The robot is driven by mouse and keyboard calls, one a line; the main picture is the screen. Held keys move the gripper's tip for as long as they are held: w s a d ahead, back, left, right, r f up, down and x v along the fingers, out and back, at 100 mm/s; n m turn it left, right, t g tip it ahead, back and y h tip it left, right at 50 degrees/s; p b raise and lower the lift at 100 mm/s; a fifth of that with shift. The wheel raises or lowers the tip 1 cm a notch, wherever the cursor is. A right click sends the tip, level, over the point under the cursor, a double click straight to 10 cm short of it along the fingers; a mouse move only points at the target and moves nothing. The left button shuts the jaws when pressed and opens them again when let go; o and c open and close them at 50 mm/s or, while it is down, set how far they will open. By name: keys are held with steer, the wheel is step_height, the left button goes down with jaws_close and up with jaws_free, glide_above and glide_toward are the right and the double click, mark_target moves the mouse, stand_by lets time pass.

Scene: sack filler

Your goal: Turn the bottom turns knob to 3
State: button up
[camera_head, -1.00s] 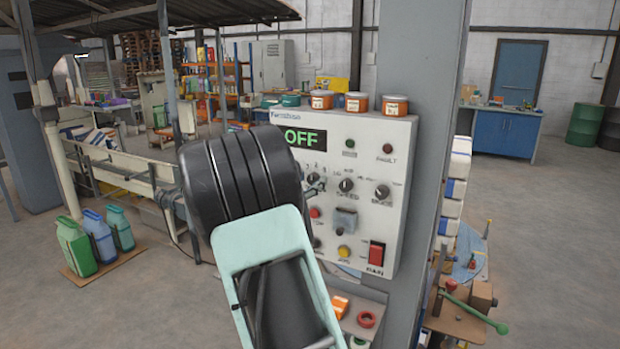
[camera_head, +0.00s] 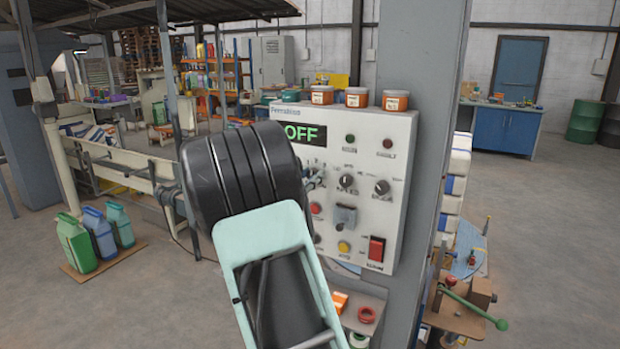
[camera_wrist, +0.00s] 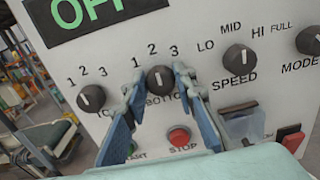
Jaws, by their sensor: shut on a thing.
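The bottom turns knob (camera_wrist: 160,79) is a round black knob with a white mark, under the numbers 1, 2 and 3. Its mark appears to point up, near 2, though the fingers crowd it. My gripper (camera_wrist: 159,81) has one finger on each side of the knob and is shut on it. The label below is partly covered by the fingers. In the head view my gripper (camera_head: 314,178) reaches the left part of the white control panel (camera_head: 400,150), and my arm hides the knob there.
The top knob (camera_wrist: 91,98) is close on the left, the speed knob (camera_wrist: 239,59) on the right. The red stop button (camera_wrist: 179,136) sits just below. The display (camera_head: 304,134) reads OFF. Orange tubs (camera_head: 356,97) stand on the panel's top.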

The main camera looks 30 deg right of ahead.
steer(key=shift+f+b, duration=0.15)
steer(key=shift+b, duration=0.2)
steer(key=m+b, duration=0.8)
steer(key=b, duration=0.7)
steer(key=shift+s+m+b, duration=0.1)
steer(key=shift+m+b, duration=0.2)
steer(key=o, duration=1.1)
steer(key=shift+o, duration=0.2)
